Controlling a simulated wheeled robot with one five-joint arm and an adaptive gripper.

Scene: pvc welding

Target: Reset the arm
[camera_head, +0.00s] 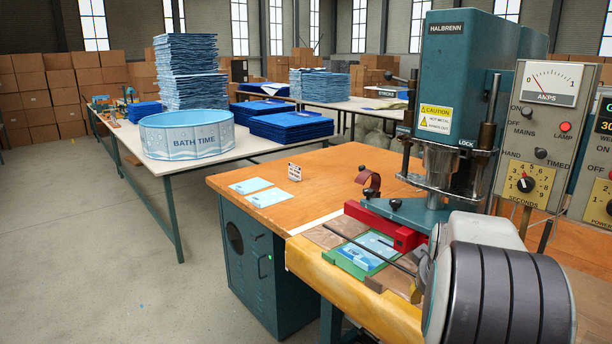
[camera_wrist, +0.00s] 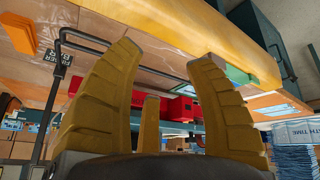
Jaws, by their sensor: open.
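Behind the fingers, that view is tilted and shows the front of the welding bench and a dark bent bar (camera_wrist: 130,62). In the head view my dark rounded arm part fills the lower right, in front of the welding machine (camera_head: 470,90). A green frame (camera_head: 345,262) with a blue printed sheet (camera_head: 368,251) lies under the machine's red bar (camera_head: 385,225).
The wooden bench (camera_head: 320,170) holds two light blue sheets left of the machine. Control boxes (camera_head: 540,125) stand at the right. A long table behind carries a round BATH TIME pool (camera_head: 187,135) and blue stacks (camera_head: 188,70). The floor at left is clear.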

